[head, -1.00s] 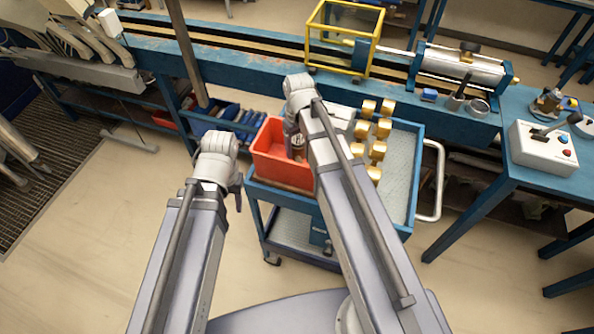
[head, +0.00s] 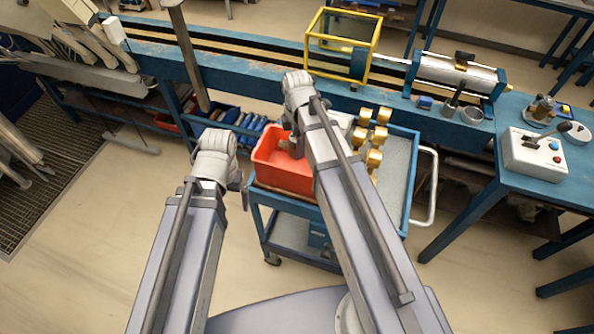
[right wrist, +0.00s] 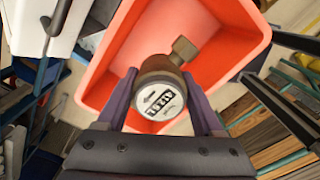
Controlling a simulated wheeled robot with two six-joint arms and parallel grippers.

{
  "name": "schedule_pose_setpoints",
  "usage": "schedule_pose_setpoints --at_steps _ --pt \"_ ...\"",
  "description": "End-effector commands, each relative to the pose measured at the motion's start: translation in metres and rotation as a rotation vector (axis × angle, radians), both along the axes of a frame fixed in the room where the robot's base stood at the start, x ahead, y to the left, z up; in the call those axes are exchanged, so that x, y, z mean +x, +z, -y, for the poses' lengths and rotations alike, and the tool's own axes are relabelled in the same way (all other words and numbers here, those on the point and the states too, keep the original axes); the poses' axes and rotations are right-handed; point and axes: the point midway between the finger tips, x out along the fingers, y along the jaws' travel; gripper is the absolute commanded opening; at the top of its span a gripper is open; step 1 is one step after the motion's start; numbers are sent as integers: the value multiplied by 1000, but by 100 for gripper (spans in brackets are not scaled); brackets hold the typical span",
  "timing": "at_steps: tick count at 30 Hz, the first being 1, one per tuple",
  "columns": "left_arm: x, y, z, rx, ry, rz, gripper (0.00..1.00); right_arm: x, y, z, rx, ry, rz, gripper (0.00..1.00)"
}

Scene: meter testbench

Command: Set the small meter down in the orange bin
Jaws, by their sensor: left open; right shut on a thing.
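The small meter (right wrist: 160,96) has a round white dial and a brass body with a side fitting. It is between the fingers of my right gripper (right wrist: 160,100), which is shut on it. In the right wrist view, the meter lies over the inside of the orange bin (right wrist: 105,72); its height above the bin floor is unclear.
Several brass meters (head: 374,140) stand on the blue trolley (head: 400,170) right of the bin. Behind runs a long blue bench with a yellow-framed box (head: 343,45). A control box (head: 535,153) sits on the right table. Floor left of the trolley is clear.

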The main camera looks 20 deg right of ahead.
Motion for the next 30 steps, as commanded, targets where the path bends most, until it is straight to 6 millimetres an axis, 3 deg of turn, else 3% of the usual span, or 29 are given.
schedule_pose_setpoints --at_steps 8,21,30 --pt "0 -6 0 0 -1 0 100 0 -6 0 0 18 0 0" --pt "0 -62 0 1 -2 0 100 0 -62 0 0 16 0 0" --pt "0 -67 0 1 -2 0 100 0 -67 0 0 16 0 0"
